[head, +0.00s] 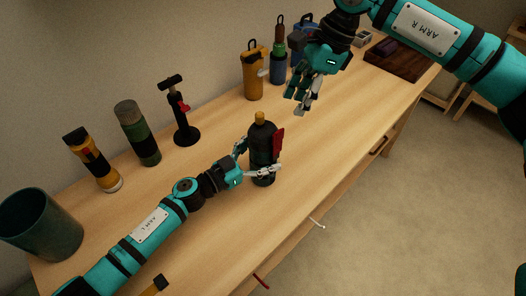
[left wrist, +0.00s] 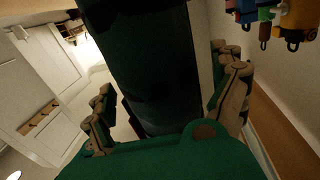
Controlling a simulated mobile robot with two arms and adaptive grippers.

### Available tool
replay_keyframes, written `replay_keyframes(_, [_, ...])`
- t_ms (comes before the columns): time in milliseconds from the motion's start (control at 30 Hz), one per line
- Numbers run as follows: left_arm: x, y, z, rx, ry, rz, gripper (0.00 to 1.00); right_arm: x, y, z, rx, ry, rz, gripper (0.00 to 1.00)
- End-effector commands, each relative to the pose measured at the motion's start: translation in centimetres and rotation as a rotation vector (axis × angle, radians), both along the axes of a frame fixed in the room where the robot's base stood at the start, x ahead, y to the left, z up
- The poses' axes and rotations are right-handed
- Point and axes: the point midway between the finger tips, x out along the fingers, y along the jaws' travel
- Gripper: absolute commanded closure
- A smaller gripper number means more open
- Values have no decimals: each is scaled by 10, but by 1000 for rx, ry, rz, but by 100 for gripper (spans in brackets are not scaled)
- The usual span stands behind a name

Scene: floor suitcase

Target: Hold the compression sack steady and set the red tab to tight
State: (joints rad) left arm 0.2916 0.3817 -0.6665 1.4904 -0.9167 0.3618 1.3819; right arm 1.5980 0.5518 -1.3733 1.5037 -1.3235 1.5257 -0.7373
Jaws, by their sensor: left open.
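The compression sack (head: 262,152) is a dark, bottle-shaped thing with a tan top, upright on the wooden table. The red tab (head: 279,142) is on its right side. My left gripper (head: 254,160) is open, with its fingers on either side of the sack's body. In the left wrist view the dark sack (left wrist: 150,60) stands between the open fingers, with gaps showing beside it. My right gripper (head: 301,101) hangs above the table, behind and right of the sack, apart from it. Its fingers point down and look empty; their opening is unclear.
A yellow flashlight (head: 92,160), green cylinder (head: 138,133) and black pump-like stand (head: 183,118) are along the wall. A teal bin (head: 38,225) stands at the left. Table right of the sack is clear.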

Motion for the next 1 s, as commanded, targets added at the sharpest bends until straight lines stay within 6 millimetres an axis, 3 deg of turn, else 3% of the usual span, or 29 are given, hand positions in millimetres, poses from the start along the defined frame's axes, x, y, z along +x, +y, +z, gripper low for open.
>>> replay_keyframes(400, [4,-6,0,1,1,0,6,0,0,0,0,0,0,62])
replay_keyframes(933, [4,-6,0,1,1,1,75,0,0,0,0,0,0,62])
replay_keyframes(1000, [4,-6,0,1,1,1,77,0,0,0,0,0,-1,55])
